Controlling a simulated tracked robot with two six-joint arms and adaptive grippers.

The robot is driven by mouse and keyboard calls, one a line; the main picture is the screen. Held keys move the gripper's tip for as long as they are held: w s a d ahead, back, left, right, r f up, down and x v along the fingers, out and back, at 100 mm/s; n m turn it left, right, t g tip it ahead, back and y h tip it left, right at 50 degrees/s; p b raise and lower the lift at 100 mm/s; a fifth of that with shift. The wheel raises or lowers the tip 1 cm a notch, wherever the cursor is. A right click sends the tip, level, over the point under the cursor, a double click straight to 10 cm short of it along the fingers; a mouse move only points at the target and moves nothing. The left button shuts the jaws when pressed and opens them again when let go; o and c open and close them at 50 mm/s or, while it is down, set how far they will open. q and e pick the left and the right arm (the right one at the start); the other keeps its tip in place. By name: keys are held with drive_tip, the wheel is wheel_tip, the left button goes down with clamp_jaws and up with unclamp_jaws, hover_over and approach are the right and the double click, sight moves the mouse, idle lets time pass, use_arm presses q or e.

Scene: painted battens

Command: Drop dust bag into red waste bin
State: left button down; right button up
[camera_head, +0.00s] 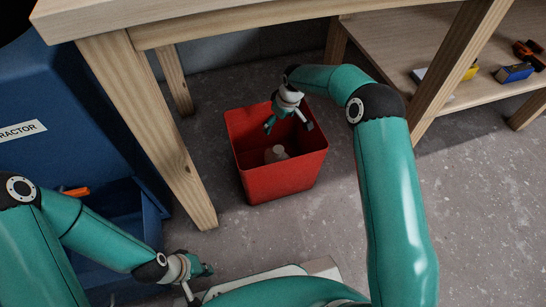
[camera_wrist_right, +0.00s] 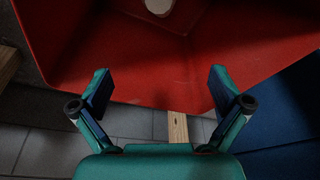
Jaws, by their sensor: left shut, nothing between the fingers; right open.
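The red waste bin (camera_head: 278,182) stands on the floor under the wooden workbench. A pale, rounded item (camera_head: 276,154), which looks like the dust bag, lies inside it near the bottom. My right gripper (camera_head: 288,125) is open and empty at the bin's mouth, above the pale item and apart from it. In the right wrist view the open fingers (camera_wrist_right: 160,92) face the red bin wall (camera_wrist_right: 250,50), and part of the pale item (camera_wrist_right: 159,7) shows at the top edge. My left gripper (camera_head: 200,281) is shut and empty at the lower left, away from the bin.
A blue extractor (camera_head: 60,100) with an open compartment stands at the left. Workbench legs (camera_head: 150,130) rise beside the bin. A wooden shelf (camera_head: 440,60) at the right holds several small tools. Grey floor (camera_head: 480,210) is clear at the right.

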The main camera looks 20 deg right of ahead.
drive_tip(key=v, duration=1.1)
drive_tip(key=shift+r, duration=0.35)
drive_tip(key=shift+s+d, duration=0.1)
